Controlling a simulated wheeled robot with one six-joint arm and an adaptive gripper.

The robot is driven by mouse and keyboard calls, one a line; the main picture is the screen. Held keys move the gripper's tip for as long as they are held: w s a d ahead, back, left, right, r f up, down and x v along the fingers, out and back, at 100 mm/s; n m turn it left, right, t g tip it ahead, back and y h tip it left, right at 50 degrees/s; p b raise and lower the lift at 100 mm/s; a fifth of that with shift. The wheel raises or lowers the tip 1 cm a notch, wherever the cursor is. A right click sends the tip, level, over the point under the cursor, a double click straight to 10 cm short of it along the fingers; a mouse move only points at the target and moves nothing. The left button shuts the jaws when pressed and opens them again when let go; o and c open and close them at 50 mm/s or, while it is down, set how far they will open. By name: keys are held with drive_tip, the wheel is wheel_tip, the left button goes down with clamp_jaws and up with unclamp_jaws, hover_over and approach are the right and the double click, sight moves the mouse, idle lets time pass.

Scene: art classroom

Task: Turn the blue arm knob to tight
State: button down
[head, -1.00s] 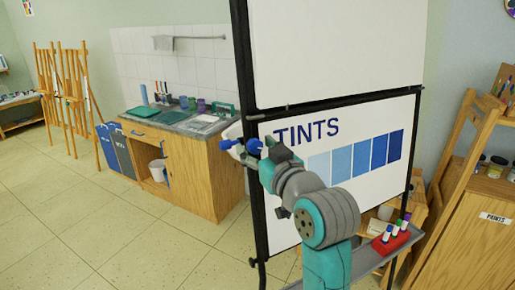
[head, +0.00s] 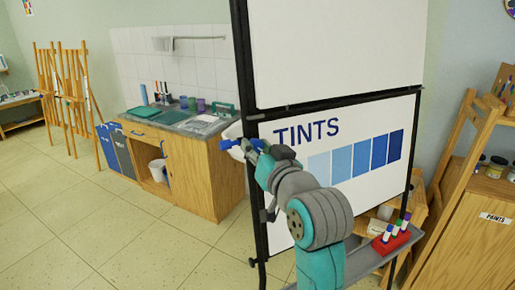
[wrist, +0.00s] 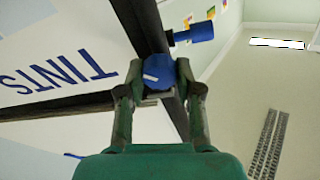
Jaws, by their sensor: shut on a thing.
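The blue arm knob (wrist: 158,72) sits between the two fingers of my gripper (wrist: 158,80) in the wrist view, and the fingers are shut on it from both sides. The knob has a short white line on its face, tilted slightly from horizontal. In the head view my gripper (head: 258,150) is at the left post of the board stand, and its fingers partly hide the blue knob there. A second blue knob (wrist: 195,32) sticks out sideways from the frame beyond, clear of my fingers. I cannot read any tight mark.
The white TINTS board (head: 345,140) with blue squares is right beside my arm. A tray with a red marker holder (head: 390,240) is low on the stand. A sink cabinet (head: 195,175) stands behind to the left. The tiled floor (head: 90,235) at left is clear.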

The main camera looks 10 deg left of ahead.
drive_tip(key=m+h, duration=0.1)
drive_tip(key=m, duration=0.4)
drive_tip(key=shift+m+h, duration=0.8)
drive_tip(key=shift+m, duration=2.1)
drive_tip(key=c, duration=0.8)
unclamp_jaws()
drive_tip(key=shift+o, duration=0.2)
drive_tip(key=v, duration=1.2)
drive_tip(key=shift+d, duration=0.1)
